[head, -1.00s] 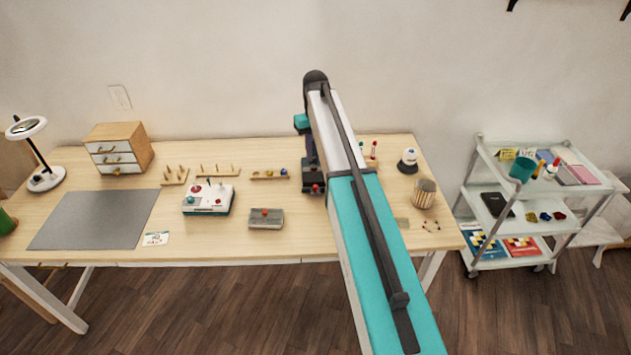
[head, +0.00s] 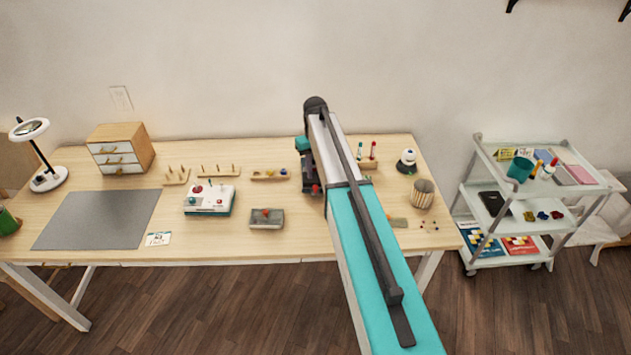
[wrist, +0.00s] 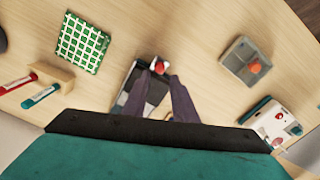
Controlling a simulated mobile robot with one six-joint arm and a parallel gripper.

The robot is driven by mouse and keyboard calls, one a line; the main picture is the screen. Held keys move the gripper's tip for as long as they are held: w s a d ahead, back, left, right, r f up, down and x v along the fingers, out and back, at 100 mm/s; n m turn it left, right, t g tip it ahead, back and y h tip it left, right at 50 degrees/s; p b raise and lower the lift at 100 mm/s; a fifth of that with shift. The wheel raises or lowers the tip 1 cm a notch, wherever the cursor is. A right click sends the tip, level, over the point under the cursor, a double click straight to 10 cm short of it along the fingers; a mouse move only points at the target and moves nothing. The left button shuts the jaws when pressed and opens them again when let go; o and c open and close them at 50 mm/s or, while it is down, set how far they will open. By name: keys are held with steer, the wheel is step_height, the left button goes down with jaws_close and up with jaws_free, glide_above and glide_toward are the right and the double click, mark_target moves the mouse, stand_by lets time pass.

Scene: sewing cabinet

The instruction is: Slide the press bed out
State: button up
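The press is a dark machine at the back of the table, mostly hidden behind my arm in the head view. A red knob (head: 316,189) shows at its front, beside my arm. In the wrist view the press bed (wrist: 157,92) is a pale and dark tray shape under my fingers, with the red knob (wrist: 160,66) at its front end. My gripper (wrist: 161,70) has its two dark fingers reaching down, with the tips at the knob, one on each side. I cannot tell whether they touch or squeeze it.
A grey box with a red knob (head: 266,217) and a white-and-teal box (head: 209,200) stand left of the press. A green checked pad (wrist: 82,43) and a pen holder (wrist: 48,82) lie to its other side.

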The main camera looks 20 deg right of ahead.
mark_target(315, 186)
steer(key=shift+f+p, duration=1)
steer(key=shift+f, duration=2.25)
jaws_close()
